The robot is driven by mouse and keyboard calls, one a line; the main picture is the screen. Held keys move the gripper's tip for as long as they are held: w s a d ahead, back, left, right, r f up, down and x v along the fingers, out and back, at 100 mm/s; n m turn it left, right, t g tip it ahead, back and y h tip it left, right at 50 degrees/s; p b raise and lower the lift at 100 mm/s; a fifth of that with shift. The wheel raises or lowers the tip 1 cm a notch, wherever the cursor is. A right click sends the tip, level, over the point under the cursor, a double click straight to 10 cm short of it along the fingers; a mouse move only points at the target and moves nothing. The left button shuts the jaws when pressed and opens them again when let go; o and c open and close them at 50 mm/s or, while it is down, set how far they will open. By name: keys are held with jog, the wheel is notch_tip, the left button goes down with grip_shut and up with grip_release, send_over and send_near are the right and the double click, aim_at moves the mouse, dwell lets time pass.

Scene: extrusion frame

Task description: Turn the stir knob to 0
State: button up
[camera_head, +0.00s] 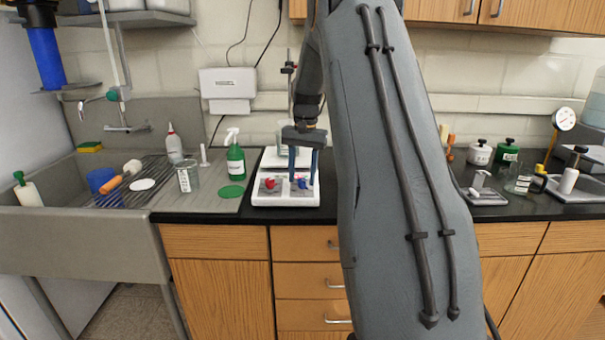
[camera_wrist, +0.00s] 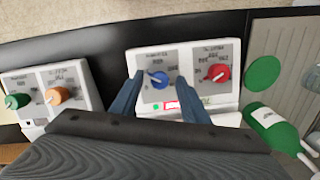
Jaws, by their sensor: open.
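A white hotplate-like unit (camera_head: 285,198) on the black counter has a red knob (camera_head: 269,183) and a blue knob (camera_head: 302,183) on its grey front panel. In the wrist view, the blue knob (camera_wrist: 158,80) is at centre and the red knob (camera_wrist: 217,73) is to its right. Dial print surrounds both, too small to read, so I cannot tell which is marked stir. A pale mark shows on the blue knob's left side. My gripper (camera_wrist: 160,79) is open and empty, its blue fingers on either side of the blue knob; I cannot tell whether they touch it.
A second white unit with a green knob (camera_wrist: 17,101) and an orange knob (camera_wrist: 57,96) stands to the left in the wrist view. A green spray bottle (camera_head: 235,160) and green disc (camera_head: 231,191) are close beside the first unit. My arm hides the counter's middle.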

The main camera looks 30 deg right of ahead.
jog(key=shift+f, duration=0.2)
jog(key=shift+c, duration=0.3)
grip_shut()
jog(key=shift+n, duration=0.3)
jog(key=n+h+p, duration=0.1)
jog(key=n, duration=0.4)
jog(key=shift+a+g, duration=0.1)
jog(key=shift+g, duration=0.2)
jog(key=n+h+p, duration=0.1)
jog(key=n, duration=0.5)
jog(key=shift+w+r, duration=0.1)
